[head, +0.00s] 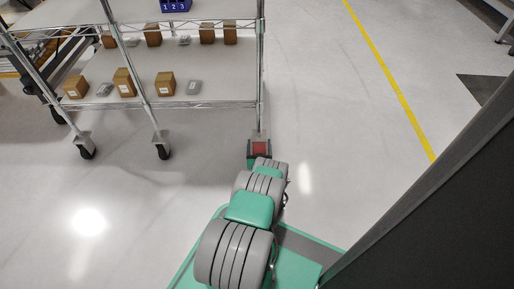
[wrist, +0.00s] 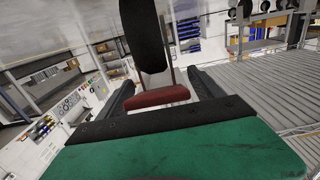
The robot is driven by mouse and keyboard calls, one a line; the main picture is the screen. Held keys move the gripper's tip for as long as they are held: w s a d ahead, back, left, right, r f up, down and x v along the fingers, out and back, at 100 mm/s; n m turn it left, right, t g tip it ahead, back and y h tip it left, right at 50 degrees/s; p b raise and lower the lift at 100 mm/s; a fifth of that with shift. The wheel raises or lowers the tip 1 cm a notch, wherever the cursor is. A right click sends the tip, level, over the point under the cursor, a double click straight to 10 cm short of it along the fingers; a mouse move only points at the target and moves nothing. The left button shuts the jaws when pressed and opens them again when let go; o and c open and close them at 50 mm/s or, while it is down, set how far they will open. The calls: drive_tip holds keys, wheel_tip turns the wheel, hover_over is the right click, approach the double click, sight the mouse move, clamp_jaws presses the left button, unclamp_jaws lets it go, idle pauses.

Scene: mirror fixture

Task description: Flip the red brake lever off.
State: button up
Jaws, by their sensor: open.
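The red brake lever (wrist: 158,97) shows in the wrist view below a black caster wheel (wrist: 144,38). My gripper (wrist: 160,79) is open, with one dark finger on each side of the lever. Small gaps show between the lever and the fingers, so it is not clamped; whether either finger touches it I cannot tell. In the head view the lever (head: 260,149) is a red patch at the foot of the cart's right post. My gripper (head: 259,153) is there around it, and the caster wheel is hidden.
The wire shelf cart (head: 200,88) carries several cardboard boxes (head: 124,82) and grey packets. Two other black casters (head: 162,152) stand to the left. A dark panel (head: 440,190) fills the right side. Open floor with a yellow line (head: 390,83) lies right of the cart.

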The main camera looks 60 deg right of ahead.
drive_tip(key=shift+d, duration=0.1)
clamp_jaws()
idle(0.8)
